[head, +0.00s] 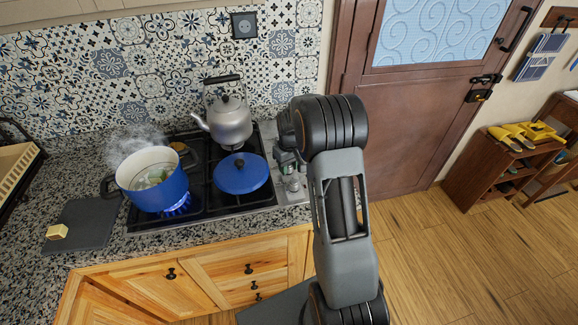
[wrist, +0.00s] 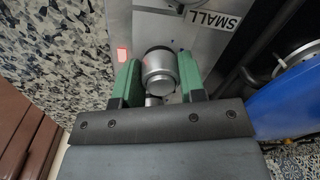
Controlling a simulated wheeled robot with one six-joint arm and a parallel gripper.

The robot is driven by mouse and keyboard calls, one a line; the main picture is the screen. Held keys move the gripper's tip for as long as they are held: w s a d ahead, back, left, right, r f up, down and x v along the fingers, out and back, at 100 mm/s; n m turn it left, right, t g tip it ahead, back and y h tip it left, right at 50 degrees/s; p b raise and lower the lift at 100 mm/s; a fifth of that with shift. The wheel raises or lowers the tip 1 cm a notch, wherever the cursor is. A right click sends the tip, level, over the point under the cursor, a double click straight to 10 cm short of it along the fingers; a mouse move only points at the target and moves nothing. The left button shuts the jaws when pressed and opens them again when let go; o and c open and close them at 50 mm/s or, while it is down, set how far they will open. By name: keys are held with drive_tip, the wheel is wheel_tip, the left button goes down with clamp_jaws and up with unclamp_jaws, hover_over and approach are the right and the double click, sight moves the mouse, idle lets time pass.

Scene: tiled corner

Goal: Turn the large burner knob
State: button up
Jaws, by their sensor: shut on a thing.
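My gripper (wrist: 158,78) has its two green fingers on either side of a silver round knob (wrist: 158,70) and is shut on it. The knob sits on the steel control strip (wrist: 220,50) at the hob's right side. A "SMALL" label (wrist: 210,18) is on the strip, beyond the held knob in the wrist view. No label for the held knob is readable. In the head view my gripper (head: 286,160) is over the hob's right edge, partly hidden by my arm. A silver knob (head: 293,184) shows just below it.
A steaming blue pot (head: 160,192) stands over a lit blue flame (head: 178,206). A kettle (head: 229,124) stands at the back of the hob. A blue lidded pan (head: 242,174) is close left of my gripper. A dark board (head: 82,224) with a yellow block (head: 57,231) lies left.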

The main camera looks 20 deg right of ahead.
sight(290, 165)
drive_tip(key=m+b, duration=0.1)
drive_tip(key=m, duration=0.4)
drive_tip(key=m+b, duration=0.1)
drive_tip(key=m, duration=0.4)
drive_tip(key=shift+m, duration=0.4)
idle(0.5)
drive_tip(key=o, duration=0.9)
drive_tip(key=r, duration=0.7)
drive_tip(key=r+b, duration=0.1)
drive_tip(key=r, duration=0.6)
drive_tip(key=shift+s+d, duration=0.2)
